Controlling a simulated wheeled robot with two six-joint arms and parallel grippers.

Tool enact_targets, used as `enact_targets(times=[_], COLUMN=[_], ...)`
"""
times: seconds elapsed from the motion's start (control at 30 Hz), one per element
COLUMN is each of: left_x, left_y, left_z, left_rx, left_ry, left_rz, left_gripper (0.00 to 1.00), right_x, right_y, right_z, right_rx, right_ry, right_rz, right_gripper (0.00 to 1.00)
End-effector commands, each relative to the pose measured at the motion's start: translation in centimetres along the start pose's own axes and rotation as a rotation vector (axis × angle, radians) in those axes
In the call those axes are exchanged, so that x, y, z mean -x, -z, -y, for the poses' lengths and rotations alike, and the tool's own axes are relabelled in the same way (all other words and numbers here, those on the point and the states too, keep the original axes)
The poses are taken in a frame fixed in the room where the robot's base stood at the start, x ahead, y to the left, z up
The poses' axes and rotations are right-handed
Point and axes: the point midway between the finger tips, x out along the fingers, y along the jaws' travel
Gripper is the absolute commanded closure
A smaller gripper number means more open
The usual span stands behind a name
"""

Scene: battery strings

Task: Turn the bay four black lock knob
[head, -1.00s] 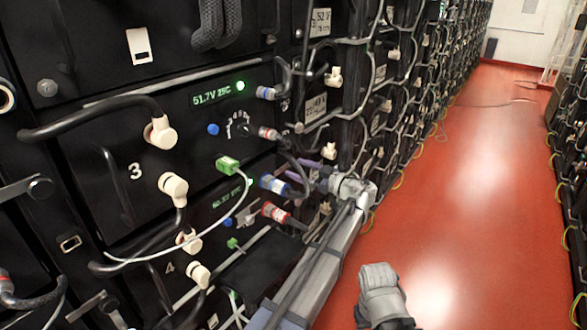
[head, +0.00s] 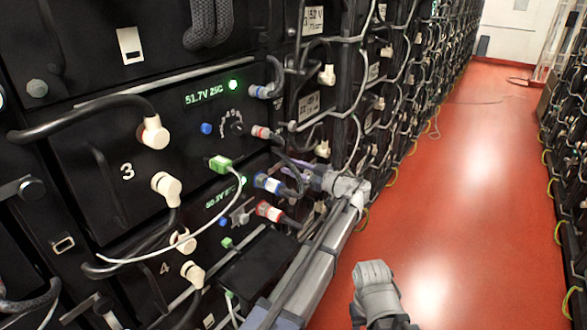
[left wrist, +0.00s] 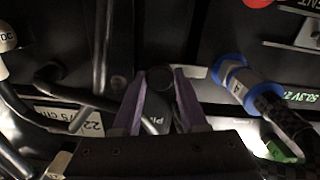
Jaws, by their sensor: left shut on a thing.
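Bay four, marked 4 (head: 164,268), is the lower unit with a green 50.3V display (head: 222,198) in the head view. My left gripper (head: 305,170) reaches the rack beside bay four's blue-collared connector (head: 268,183); its fingertips are partly hidden there. The knob is hidden in the head view. A grey part of my right arm shows at the bottom; its fingers do not show.
A red-collared connector (head: 270,211) sits just below the blue one. A green connector (head: 220,164) with a white cable hangs close by on the left. Bay three (head: 128,172) is above, with cream plugs and thick black cables. The red floor aisle (head: 460,200) is clear.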

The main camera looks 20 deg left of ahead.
Motion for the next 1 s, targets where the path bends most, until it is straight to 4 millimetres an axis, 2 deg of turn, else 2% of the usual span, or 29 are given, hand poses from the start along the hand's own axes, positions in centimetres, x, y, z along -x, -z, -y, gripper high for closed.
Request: enact_targets(times=[0.37, 1.0], left_x=[0.01, 0.02], left_y=[-0.01, -0.06], left_z=[-0.01, -0.09], left_rx=[-0.165, -0.767], left_ry=[0.000, 0.000], left_rz=[0.000, 0.001], left_gripper=[1.00, 1.00], right_x=[0.00, -0.03], right_y=[0.00, 0.00], right_z=[0.00, 0.00], right_rx=[0.000, 0.000], right_ry=[0.000, 0.000], right_rz=[0.000, 0.000], right_gripper=[0.50, 0.50])
